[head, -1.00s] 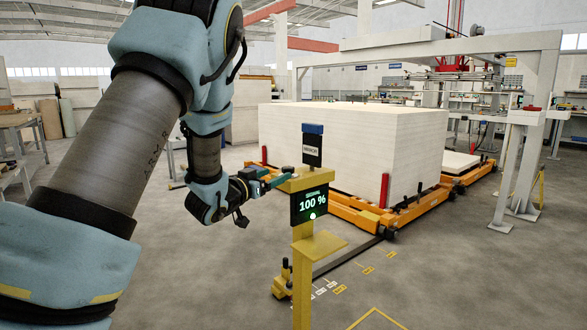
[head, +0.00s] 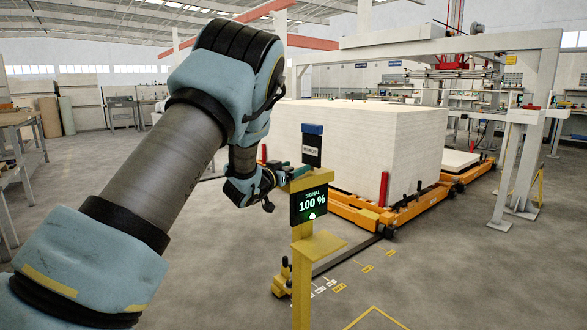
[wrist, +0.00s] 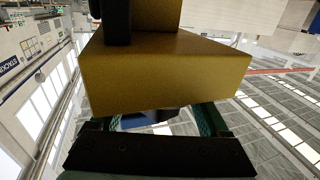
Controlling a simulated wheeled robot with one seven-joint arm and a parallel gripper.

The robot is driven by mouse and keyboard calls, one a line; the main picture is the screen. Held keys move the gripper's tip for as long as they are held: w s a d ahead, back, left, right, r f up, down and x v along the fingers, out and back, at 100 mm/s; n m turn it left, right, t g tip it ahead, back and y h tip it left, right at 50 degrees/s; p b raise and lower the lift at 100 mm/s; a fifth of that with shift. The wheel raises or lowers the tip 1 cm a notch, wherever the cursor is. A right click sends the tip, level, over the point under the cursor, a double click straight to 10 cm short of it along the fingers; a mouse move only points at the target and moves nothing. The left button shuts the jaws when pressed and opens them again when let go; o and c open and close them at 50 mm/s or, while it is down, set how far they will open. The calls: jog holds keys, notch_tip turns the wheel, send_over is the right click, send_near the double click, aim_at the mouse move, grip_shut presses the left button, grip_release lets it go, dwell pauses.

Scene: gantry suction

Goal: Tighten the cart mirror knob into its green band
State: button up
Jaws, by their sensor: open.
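The cart mirror (head: 312,146), a dark upright plate with a blue top and a label, stands on the yellow bracket (head: 318,181) of a post. The bracket fills the middle of the wrist view (wrist: 165,75). My gripper (head: 291,173) is at the left end of the bracket, open. In the wrist view my gripper (wrist: 162,117) has its teal fingers apart at the bracket's lower edge, with a dark and blue shape between them. I cannot tell whether that shape is the knob. The green band cannot be made out.
A display (head: 308,203) on the post reads SIGNAL 100 %. A yellow shelf (head: 318,244) juts out below it. A pale board stack (head: 375,150) rests on an orange cart (head: 360,212) behind. Open floor (head: 220,270) lies left of the post.

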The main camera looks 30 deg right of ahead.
jog(key=shift+c, duration=0.2)
grip_shut()
dwell(0.4)
jog(key=shift+g, duration=0.3)
jog(key=shift+r+m+g+h, duration=0.1)
jog(key=shift+m+g+h, duration=0.5)
jog(key=shift+m+g, duration=0.35)
jog(key=shift+s+d+m+g+h+p, duration=0.15)
jog(key=shift+s+m+g+p, duration=0.1)
jog(key=shift+m+g, duration=0.5)
jog(key=shift+s+m+g+h+p, duration=0.25)
jog(key=shift+m+g, duration=0.1)
jog(key=shift+g, duration=0.65)
jog(key=shift+s+d+m+g+h+p, duration=0.15)
jog(key=shift+m+g+p, duration=0.1)
jog(key=shift+m+g, duration=0.5)
jog(key=shift+a, duration=0.1)
jog(key=shift+o, duration=0.2)
grip_release()
